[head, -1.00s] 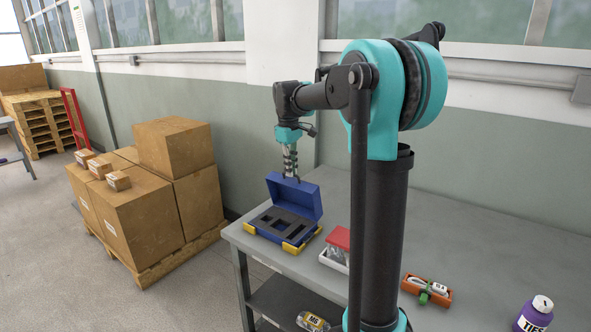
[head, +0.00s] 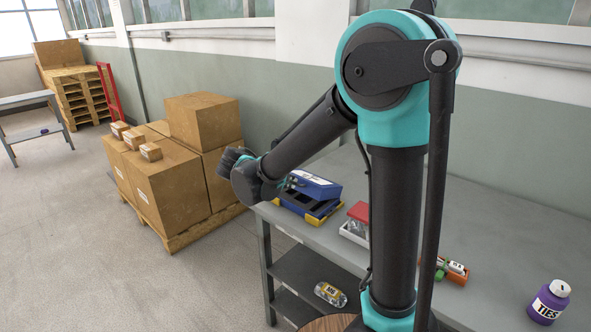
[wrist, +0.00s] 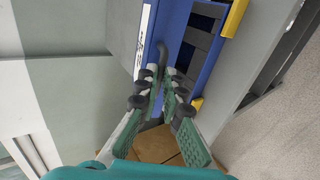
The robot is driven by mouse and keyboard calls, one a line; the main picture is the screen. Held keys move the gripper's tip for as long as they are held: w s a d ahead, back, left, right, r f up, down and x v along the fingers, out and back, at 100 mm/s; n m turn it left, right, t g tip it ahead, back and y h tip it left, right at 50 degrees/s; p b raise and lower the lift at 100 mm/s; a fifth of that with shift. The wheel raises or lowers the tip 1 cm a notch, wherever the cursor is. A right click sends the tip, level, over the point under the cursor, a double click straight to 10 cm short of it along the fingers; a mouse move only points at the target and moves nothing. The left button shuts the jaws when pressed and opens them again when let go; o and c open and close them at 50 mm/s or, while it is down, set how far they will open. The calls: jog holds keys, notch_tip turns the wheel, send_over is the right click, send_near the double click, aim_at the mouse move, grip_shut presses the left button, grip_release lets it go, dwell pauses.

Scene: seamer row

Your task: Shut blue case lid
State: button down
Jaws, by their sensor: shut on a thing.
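The blue case (head: 311,216) stands on the near left corner of the grey table. Its lid (head: 318,186) is tilted partway over the base, with a gap that shows the dark foam insert (wrist: 205,38). The case has yellow corners (wrist: 235,18). My gripper (head: 290,182) is at the lid's left edge, partly hidden by my arm. In the wrist view my gripper (wrist: 165,88) is shut on a dark handle (wrist: 162,58) at the lid's edge. The lid's blue face (wrist: 172,22) lies beside the foam insert.
A clear container (head: 330,294) is on the lower shelf. Stacked cartons (head: 170,185) stand on a pallet at left.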

jog(key=shift+t+h, duration=0.6)
jog(key=f, duration=0.1)
jog(key=s+a+f, duration=0.1)
jog(key=f, duration=0.2)
jog(key=shift+s+a, duration=0.2)
jog(key=shift+a, duration=0.05)
jog(key=c, duration=2.2)
grip_release()
jog(key=shift+f, duration=0.2)
jog(key=o, duration=0.6)
jog(key=shift+c, duration=0.2)
jog(key=v, duration=1.2)
jog(key=shift+s, duration=0.1)
